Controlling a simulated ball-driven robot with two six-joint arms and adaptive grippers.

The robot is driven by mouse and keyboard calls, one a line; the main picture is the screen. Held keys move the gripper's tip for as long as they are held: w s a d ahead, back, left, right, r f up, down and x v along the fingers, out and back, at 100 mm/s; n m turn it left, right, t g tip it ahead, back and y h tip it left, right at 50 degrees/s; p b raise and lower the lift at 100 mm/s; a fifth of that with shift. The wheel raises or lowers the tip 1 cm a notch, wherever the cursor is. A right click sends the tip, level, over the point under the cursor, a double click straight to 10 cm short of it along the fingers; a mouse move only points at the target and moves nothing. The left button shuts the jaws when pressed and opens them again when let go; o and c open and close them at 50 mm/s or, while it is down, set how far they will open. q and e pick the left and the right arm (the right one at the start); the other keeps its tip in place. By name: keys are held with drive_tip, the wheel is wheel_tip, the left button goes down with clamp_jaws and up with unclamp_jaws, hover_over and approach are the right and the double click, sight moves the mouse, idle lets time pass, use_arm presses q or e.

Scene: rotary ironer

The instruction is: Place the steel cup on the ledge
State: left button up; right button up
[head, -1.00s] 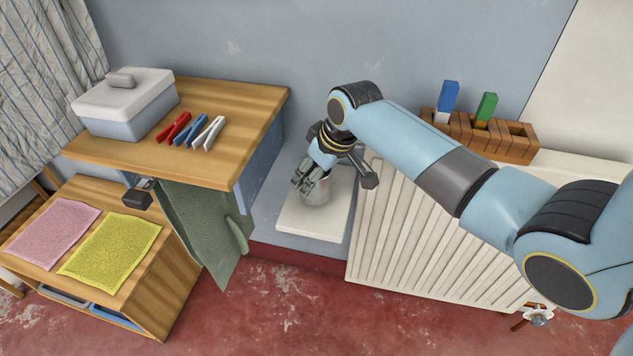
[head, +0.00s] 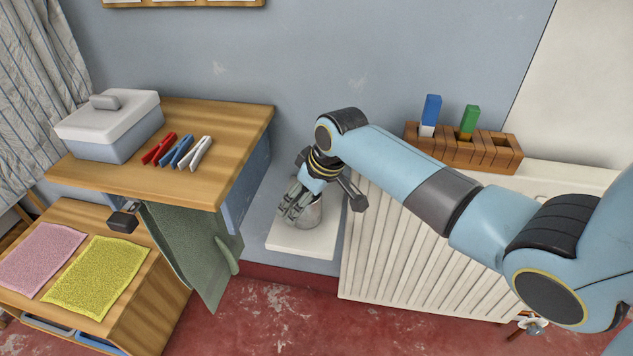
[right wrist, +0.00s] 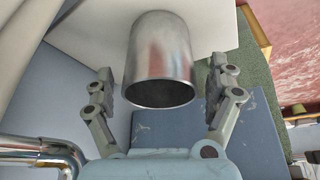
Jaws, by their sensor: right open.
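The steel cup (head: 309,214) stands on the white ledge (head: 297,248), which juts out low on the blue wall left of the radiator. In the right wrist view the cup (right wrist: 160,60) shows shiny sides and a dark open mouth, with the ledge (right wrist: 215,25) behind it. My right gripper (head: 289,212) is open at the cup, partly covering it in the head view. In the right wrist view its fingers lie on either side of the cup's rim, with visible gaps.
A ribbed white radiator (head: 400,245) stands close right of the ledge, with a wooden slotted rack (head: 465,147) above it. To the left, a wooden worktop (head: 235,135) holds a lidded box (head: 108,128) and pegs (head: 180,152). A green cloth (head: 190,245) hangs below it.

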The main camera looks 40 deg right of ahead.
drive_tip(key=p+v, duration=0.1)
drive_tip(key=v, duration=0.1)
drive_tip(key=shift+r, duration=0.4)
drive_tip(key=shift+s+d+r, duration=0.1)
drive_tip(key=shift+s, duration=0.4)
drive_tip(key=shift+s+d+r, duration=0.1)
drive_tip(key=shift+s, duration=0.4)
drive_tip(key=s+d+p, duration=0.2)
drive_tip(key=s, duration=0.8)
drive_tip(key=s+d+f+m+g+h, duration=0.1)
drive_tip(key=s+f, duration=0.7)
drive_tip(key=f, duration=0.2)
drive_tip(key=s+d+f+m+g+h, duration=0.1)
drive_tip(key=s+d+f, duration=0.1)
drive_tip(key=s+f, duration=0.65)
drive_tip(key=s+a+f, duration=0.2)
drive_tip(key=s+f, duration=0.3)
drive_tip(key=s, duration=0.4)
drive_tip(key=s+a+f+g, duration=0.1)
drive_tip(key=s+a+f, duration=0.2)
drive_tip(key=s, duration=0.6)
wheel_tip(320, 180, down, 2)
drive_tip(key=shift+f+g, duration=0.1)
drive_tip(key=shift+g, duration=0.2)
drive_tip(key=shift+s+a, duration=0.1)
drive_tip(key=shift+a, duration=0.05)
